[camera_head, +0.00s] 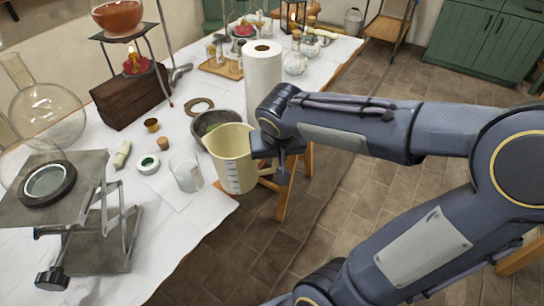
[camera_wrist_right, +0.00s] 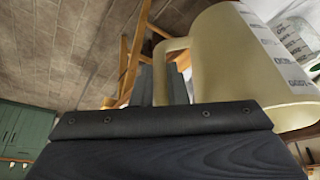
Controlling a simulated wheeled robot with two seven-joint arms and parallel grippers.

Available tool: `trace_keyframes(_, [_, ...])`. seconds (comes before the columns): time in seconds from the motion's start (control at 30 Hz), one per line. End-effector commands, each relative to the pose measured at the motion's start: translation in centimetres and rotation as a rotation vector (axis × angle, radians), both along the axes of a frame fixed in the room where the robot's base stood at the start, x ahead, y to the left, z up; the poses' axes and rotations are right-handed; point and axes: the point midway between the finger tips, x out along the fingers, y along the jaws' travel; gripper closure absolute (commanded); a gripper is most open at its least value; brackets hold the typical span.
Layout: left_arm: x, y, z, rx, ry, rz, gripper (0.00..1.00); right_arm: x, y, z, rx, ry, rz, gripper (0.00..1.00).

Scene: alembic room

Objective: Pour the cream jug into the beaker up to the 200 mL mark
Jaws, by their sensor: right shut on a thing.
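The cream jug (camera_head: 232,165) has printed markings on its side and is nearly upright, its mouth facing up. My right gripper (camera_head: 272,168) is shut on its handle, which also shows in the right wrist view (camera_wrist_right: 172,45). The jug (camera_wrist_right: 225,50) fills the upper right there. It is just right of the clear glass beaker (camera_head: 187,172), over the table's front right edge, and seems raised. The beaker stands upright on a white sheet and looks empty; its marks are too small to read. The jug's contents cannot be made out. My left gripper is not in view.
A grey bowl (camera_head: 212,124) stands right behind the jug, with a paper towel roll (camera_head: 263,78) behind it. A lab jack (camera_head: 92,250) stands at the front left.

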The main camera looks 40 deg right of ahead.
Motion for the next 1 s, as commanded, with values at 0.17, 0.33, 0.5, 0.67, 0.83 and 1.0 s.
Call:
trace_keyframes(0.17, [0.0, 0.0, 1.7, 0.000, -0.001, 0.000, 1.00, 0.3, 0.3, 1.4, -0.052, 0.042, 0.005, 1.00])
trace_keyframes(0.33, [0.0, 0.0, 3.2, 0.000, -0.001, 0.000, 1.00, 0.5, 0.5, 2.5, -0.117, 0.100, 0.006, 1.00])
trace_keyframes(0.5, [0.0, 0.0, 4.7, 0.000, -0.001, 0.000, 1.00, 0.7, 0.8, 3.5, -0.182, 0.155, 0.006, 1.00])
trace_keyframes(0.67, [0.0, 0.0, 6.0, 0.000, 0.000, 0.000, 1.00, 1.0, 1.1, 4.4, -0.240, 0.205, 0.005, 1.00])
trace_keyframes(0.83, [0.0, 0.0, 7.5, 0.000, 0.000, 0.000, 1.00, 1.4, 1.6, 5.3, -0.300, 0.254, 0.006, 1.00])
trace_keyframes(1.0, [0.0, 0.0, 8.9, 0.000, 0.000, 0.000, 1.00, 1.8, 2.1, 6.2, -0.358, 0.306, 0.006, 1.00])
